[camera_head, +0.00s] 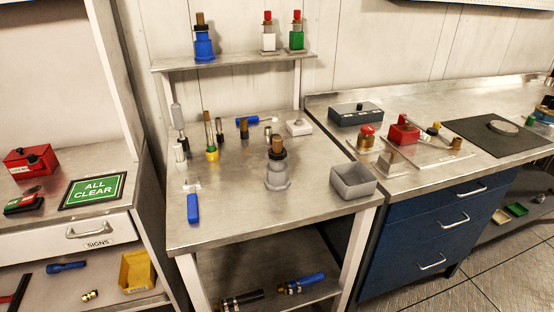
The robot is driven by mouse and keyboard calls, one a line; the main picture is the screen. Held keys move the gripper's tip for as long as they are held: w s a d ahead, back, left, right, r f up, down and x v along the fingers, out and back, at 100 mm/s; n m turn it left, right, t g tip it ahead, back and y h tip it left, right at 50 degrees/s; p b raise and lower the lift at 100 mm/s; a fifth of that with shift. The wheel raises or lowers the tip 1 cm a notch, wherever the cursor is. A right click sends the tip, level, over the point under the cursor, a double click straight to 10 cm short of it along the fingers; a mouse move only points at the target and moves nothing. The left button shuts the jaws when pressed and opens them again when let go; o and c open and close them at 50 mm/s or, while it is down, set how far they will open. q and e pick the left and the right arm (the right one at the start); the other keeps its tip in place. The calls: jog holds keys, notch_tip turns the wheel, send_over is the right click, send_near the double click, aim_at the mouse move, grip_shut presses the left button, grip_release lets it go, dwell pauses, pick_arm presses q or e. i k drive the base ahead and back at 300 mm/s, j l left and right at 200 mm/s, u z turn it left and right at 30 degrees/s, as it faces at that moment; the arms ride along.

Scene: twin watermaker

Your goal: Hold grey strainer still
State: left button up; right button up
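What looks like the grey strainer (277,176) stands upright on the metal table (240,215), right of the table's middle. It has a wide grey base, a narrower dark upper part and a brown top. Nothing is touching it. Neither of my grippers is in the picture.
An open grey box (353,181) stands right of the strainer. A blue-handled tool (193,208) lies at the left front, and several upright fittings stand behind. A blue unit (204,46) stands on the raised shelf (236,61). The table's front middle is clear.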

aim_at(277, 141)
jog(key=i+l+u, duration=0.4)
jog(key=l, duration=0.25)
jog(key=i+l+u, duration=0.2)
jog(key=k+l+z, duration=0.1)
jog(key=l+z, duration=0.25)
jog(key=l, duration=0.25)
jog(key=i+j+u, duration=0.2)
jog(key=j+u, duration=0.15)
jog(key=j, duration=0.15)
